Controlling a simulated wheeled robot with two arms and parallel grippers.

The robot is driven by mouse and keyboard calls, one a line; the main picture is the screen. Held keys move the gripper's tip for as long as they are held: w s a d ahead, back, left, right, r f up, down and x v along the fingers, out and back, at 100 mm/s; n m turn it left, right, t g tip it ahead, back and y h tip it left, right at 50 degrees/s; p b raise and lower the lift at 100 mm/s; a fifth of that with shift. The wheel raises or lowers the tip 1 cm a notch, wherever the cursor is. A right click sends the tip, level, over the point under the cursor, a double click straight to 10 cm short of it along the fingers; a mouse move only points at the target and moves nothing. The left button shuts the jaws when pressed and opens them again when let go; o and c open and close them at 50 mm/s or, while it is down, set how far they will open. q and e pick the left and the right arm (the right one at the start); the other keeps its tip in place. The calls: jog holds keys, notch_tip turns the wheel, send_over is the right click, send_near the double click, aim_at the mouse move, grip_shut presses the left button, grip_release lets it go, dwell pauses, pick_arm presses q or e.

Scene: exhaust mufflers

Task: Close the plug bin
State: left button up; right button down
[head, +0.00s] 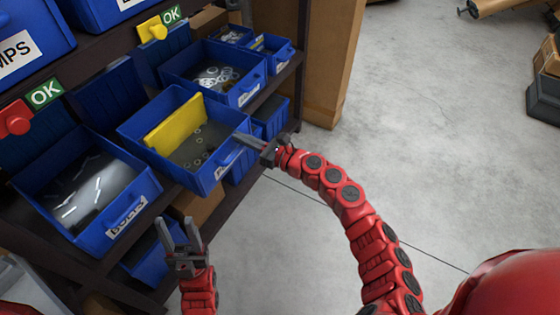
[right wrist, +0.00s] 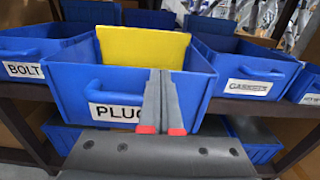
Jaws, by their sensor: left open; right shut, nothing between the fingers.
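The blue plug bin (head: 207,178) sits in the middle of the shelf row and juts out past the shelf edge. A yellow panel (head: 176,124) stands inside it, with small rings on the floor of the bin. In the right wrist view its front (right wrist: 70,92) carries a handle (right wrist: 118,78) and a partly covered label. My right gripper (head: 240,138) is shut and empty at the right part of the bin front; it covers the label's end in the right wrist view (right wrist: 161,75). I cannot tell whether it touches. My left gripper (head: 181,222) is open and empty, below and in front of the bins.
A bolt bin (head: 92,238) stands left of the plug bin, and a gasket bin (head: 222,92) stands right of it. More blue bins (head: 270,117) sit on the shelf below. The grey floor (head: 430,110) to the right is clear nearby.

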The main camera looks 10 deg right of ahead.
jog(key=b, duration=0.5)
send_over(216, 142)
jog(key=shift+s+f, duration=0.1)
jog(key=shift+w+a+b, duration=0.4)
jog(key=shift+a, duration=0.05)
jog(key=shift+r, duration=0.2)
jog(key=shift+a+r, duration=0.1)
jog(key=shift+r, duration=0.1)
